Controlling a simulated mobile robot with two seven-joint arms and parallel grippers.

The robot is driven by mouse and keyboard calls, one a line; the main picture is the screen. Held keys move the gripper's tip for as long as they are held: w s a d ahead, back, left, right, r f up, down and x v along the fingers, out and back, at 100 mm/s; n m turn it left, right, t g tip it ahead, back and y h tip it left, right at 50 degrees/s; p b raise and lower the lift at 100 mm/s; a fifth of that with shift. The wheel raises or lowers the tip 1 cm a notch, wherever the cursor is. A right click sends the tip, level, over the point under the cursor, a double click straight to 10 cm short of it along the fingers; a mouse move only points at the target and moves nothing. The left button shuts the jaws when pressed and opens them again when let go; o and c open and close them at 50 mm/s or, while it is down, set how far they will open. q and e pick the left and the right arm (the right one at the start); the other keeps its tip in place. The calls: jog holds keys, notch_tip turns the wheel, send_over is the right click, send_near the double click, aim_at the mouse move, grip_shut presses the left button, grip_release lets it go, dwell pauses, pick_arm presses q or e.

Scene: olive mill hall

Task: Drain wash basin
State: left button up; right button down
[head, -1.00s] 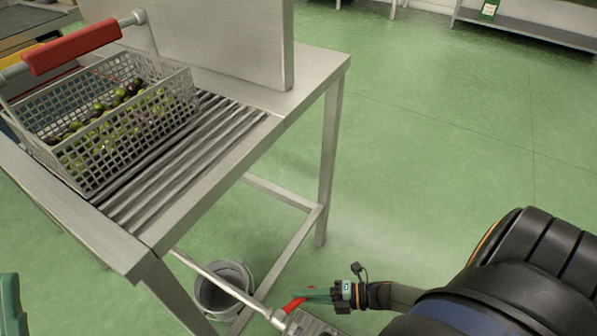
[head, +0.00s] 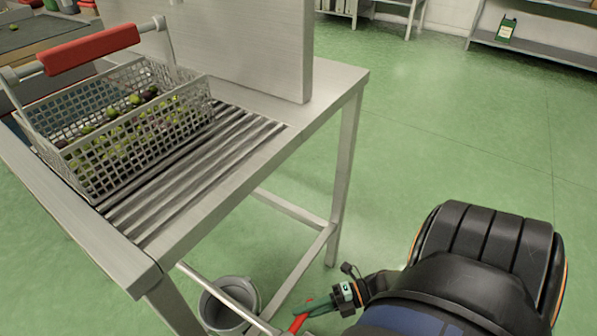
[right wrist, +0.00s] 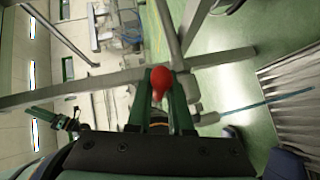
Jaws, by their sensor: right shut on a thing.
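A red lever (head: 300,322) sits low in the head view near the end of a metal pipe (head: 225,302) under the steel wash stand (head: 225,190). My right gripper (head: 316,308) is shut on the lever. In the right wrist view the red lever (right wrist: 160,82) stands between the two green fingers (right wrist: 160,100). The pipe's end is cut off by the head view's lower edge. A bluish patch shows behind the basket on the stand; I cannot tell whether it is water.
A perforated basket (head: 190,110) of olives with a red grip (head: 90,49) stands on the ribbed drainboard (head: 200,165). A grey bucket (head: 212,312) stands on the floor under the stand. Stand legs (head: 345,180) and low rails are close by.

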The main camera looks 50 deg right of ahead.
jog(key=shift+w+d, duration=0.3)
jog(key=c, duration=1.2)
grip_release()
jog(key=o, duration=0.3)
jog(key=shift+a, duration=0.1)
jog(key=shift+o, duration=0.4)
jog(key=shift+s+a, duration=0.1)
jog(key=shift+s, duration=0.05)
jog(key=v, duration=1.2)
jog(key=shift+d, duration=0.3)
jog(key=shift+s, duration=0.1)
jog(key=shift+s, duration=0.1)
